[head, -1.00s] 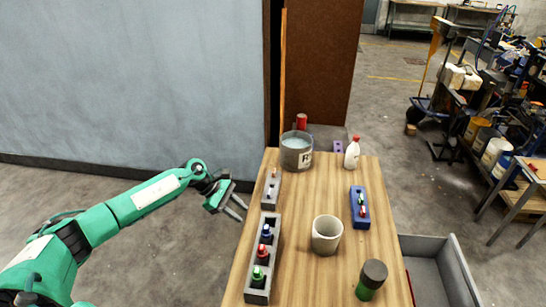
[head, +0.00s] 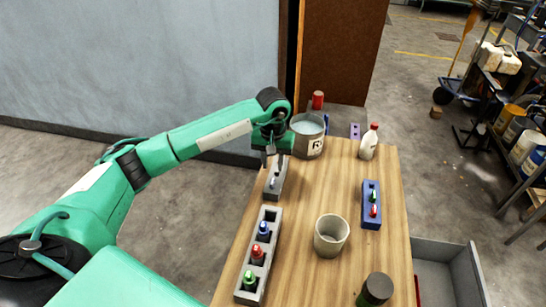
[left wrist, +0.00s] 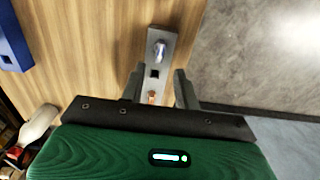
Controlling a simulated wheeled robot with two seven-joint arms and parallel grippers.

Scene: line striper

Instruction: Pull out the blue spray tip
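A small grey block (head: 276,187) stands at the table's left edge with small tips in it. In the left wrist view, this block (left wrist: 151,77) holds a pale bluish-silver tip (left wrist: 160,50) at its far end and a copper-coloured tip (left wrist: 151,97) nearer me, with an empty square hole between. A longer grey holder (head: 265,215) holds a blue-topped piece (head: 264,229), a red one and a green one. My left gripper (head: 275,161) is open and empty above the small block's far end. In the wrist view its fingers stand either side of the copper tip. My right gripper is out of view.
A blue block (head: 371,187) with green and red tips stands at the right. A beige cup (head: 331,236), a dark-topped green jar (head: 376,290), a metal bucket (head: 308,136) and a white bottle (head: 368,143) also stand on the table.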

